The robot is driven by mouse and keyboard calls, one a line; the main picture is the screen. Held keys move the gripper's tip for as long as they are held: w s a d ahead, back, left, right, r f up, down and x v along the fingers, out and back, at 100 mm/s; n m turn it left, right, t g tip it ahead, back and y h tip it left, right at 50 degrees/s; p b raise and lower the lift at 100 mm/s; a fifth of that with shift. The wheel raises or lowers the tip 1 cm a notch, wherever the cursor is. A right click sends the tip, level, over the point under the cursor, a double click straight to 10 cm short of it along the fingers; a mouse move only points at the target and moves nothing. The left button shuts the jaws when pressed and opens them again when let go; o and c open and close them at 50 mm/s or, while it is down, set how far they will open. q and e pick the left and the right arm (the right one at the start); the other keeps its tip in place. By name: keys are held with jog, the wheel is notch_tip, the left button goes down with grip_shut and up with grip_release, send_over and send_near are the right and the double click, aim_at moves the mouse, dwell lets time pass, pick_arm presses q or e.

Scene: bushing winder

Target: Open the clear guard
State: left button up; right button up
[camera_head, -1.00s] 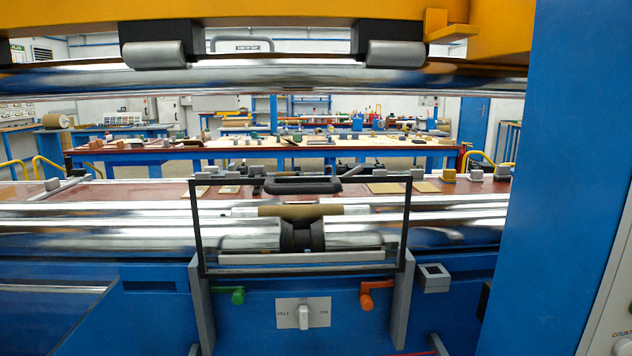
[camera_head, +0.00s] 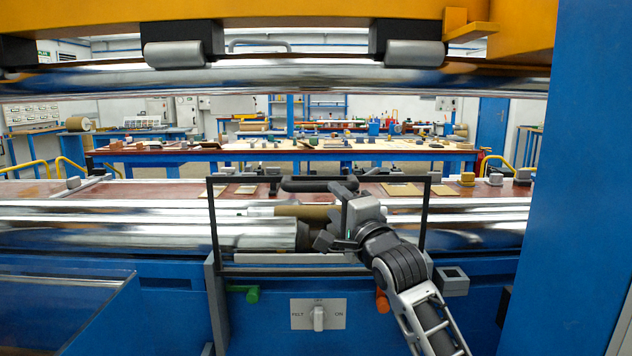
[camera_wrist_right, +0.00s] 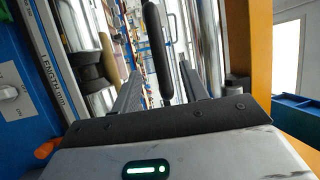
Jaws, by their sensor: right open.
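The clear guard (camera_head: 213,225) is a see-through panel in a thin black frame, standing upright and closed in front of the rollers. Its dark rounded handle (camera_head: 310,185) runs along the top edge. My right gripper (camera_head: 345,190) is at the handle's right end, in front of the panel. In the right wrist view the handle (camera_wrist_right: 153,50) lies between the two spread fingers, with gaps on both sides. The right gripper is open and I see no grip on the handle. My arm hides part of the panel's right half. My left gripper is not in view.
Below the guard are a green lever (camera_head: 252,294), an orange lever (camera_head: 382,302) and a rotary switch (camera_head: 318,317). A blue column (camera_head: 575,180) stands at the right. A shiny roller (camera_head: 300,76) under a yellow beam (camera_head: 100,20) spans overhead.

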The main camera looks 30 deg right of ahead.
aim_at(316, 183)
jog(key=p+x, duration=0.1)
jog(key=x, duration=0.8)
jog(key=shift+w, duration=0.6)
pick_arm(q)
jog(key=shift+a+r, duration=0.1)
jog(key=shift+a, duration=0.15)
